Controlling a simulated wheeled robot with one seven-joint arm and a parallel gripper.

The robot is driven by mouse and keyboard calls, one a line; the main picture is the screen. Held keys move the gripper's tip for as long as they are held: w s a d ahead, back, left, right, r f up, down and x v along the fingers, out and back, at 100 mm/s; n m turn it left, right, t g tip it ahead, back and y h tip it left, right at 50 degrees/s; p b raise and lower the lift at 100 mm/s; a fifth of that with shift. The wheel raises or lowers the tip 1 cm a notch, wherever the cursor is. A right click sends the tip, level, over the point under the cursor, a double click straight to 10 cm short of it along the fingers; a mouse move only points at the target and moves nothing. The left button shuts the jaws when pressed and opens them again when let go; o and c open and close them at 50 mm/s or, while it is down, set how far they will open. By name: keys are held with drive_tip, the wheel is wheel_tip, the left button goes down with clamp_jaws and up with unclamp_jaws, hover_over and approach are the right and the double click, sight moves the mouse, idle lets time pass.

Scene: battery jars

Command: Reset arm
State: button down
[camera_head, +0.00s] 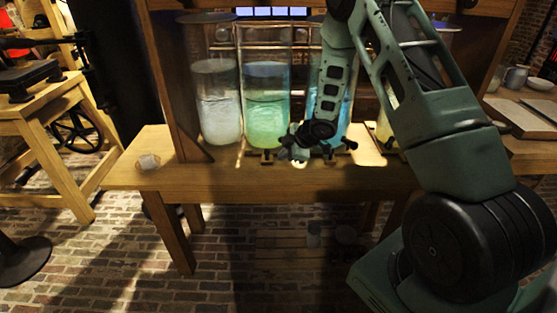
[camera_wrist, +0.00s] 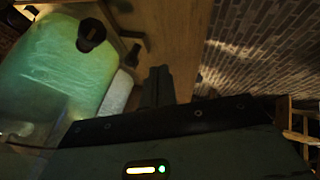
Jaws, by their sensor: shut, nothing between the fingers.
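My gripper (camera_head: 290,152) is shut and empty, above the front part of the wooden table (camera_head: 140,172), in front of the jars. In the wrist view its dark fingers (camera_wrist: 158,84) are together over the tabletop. My arm reaches in from the right in the head view and hides part of the jars behind it. A green jar (camera_head: 267,110) stands just behind and left of the gripper, and it also shows large at the left of the wrist view (camera_wrist: 55,75). A blue jar (camera_head: 346,115) is partly hidden behind my arm.
A whitish jar (camera_head: 217,105) stands left of the green one. The jars stand inside a wooden frame (camera_head: 170,90). Another wooden bench (camera_head: 50,120) is at the far left. Brick floor is open in front.

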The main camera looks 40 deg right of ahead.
drive_tip(key=s+a+r+m+g+h, duration=0.1)
drive_tip(key=s+a+r, duration=0.2)
drive_tip(key=a+r, duration=0.3)
drive_tip(key=s+a+r+m+p, duration=0.1)
drive_tip(key=s+a+r, duration=0.3)
drive_tip(key=a, duration=0.3)
drive_tip(key=s+a+r+m+g+h, duration=0.1)
drive_tip(key=s+a+r, duration=0.2)
drive_tip(key=a+r, duration=0.35)
drive_tip(key=s+a+r+g, duration=0.1)
drive_tip(key=s+a, duration=0.2)
drive_tip(key=s, duration=0.5)
drive_tip(key=s+a+r+m+g, duration=0.1)
drive_tip(key=s+a, duration=0.3)
drive_tip(key=s, duration=0.5)
drive_tip(key=s+a+r+m+g, duration=0.1)
drive_tip(key=s+a+r+g, duration=0.2)
drive_tip(key=s, duration=0.5)
drive_tip(key=shift+s+a+p, duration=0.2)
drive_tip(key=shift+s+p, duration=0.1)
drive_tip(key=shift+p, duration=0.15)
